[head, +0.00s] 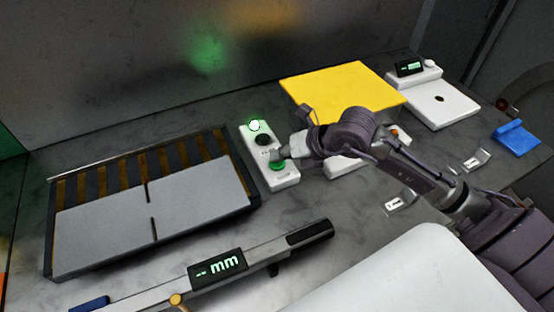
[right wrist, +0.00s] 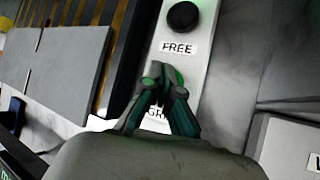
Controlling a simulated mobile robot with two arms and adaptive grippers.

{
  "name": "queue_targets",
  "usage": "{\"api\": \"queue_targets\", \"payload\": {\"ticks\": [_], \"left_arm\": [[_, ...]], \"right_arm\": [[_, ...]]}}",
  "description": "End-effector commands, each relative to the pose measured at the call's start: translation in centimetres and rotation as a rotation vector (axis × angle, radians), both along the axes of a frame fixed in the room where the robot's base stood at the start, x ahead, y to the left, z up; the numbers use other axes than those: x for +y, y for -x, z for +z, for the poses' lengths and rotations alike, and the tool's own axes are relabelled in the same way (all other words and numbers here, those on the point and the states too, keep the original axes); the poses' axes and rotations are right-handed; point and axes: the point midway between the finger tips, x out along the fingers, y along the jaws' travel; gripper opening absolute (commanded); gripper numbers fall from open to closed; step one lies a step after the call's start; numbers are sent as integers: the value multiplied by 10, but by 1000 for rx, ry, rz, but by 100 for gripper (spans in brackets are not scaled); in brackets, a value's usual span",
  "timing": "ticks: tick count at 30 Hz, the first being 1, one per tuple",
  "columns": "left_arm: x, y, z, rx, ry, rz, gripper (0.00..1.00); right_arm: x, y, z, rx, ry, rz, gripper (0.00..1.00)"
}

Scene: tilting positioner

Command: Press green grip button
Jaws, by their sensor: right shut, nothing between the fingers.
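The white button panel (head: 288,182) stands on the bench in the middle of the head view. It has a lit green lamp (head: 254,125) at its far end, a black button (head: 264,141), and a green button (head: 279,166) at its near end. My right gripper (head: 282,154) is shut and empty, with its fingertips at the green button. In the right wrist view the closed fingertips (right wrist: 160,72) cover most of the green button (right wrist: 176,76). The black button (right wrist: 183,16) has a FREE label below it. The GRIP label is partly hidden by the fingers. I cannot tell whether the tips touch the button. My left gripper is not in view.
A slatted rack with grey plates (head: 100,222) lies left of the panel. A bar gauge with an mm display (head: 218,264) lies in front. A yellow plate (head: 340,85), a white device (head: 440,105) and a blue block (head: 516,138) are at the right.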

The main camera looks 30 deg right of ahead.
Motion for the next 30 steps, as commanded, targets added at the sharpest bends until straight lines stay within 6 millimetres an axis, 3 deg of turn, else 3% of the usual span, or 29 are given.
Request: {"api": "queue_targets", "payload": {"ticks": [12, 23, 30], "left_arm": [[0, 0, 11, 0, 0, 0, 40], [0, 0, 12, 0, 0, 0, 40], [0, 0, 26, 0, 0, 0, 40]], "right_arm": [[0, 0, 17, 1, 0, 1, 0], [0, 0, 19, 1, 0, 1, 0], [0, 0, 39, 0, 0, 0, 0]]}}
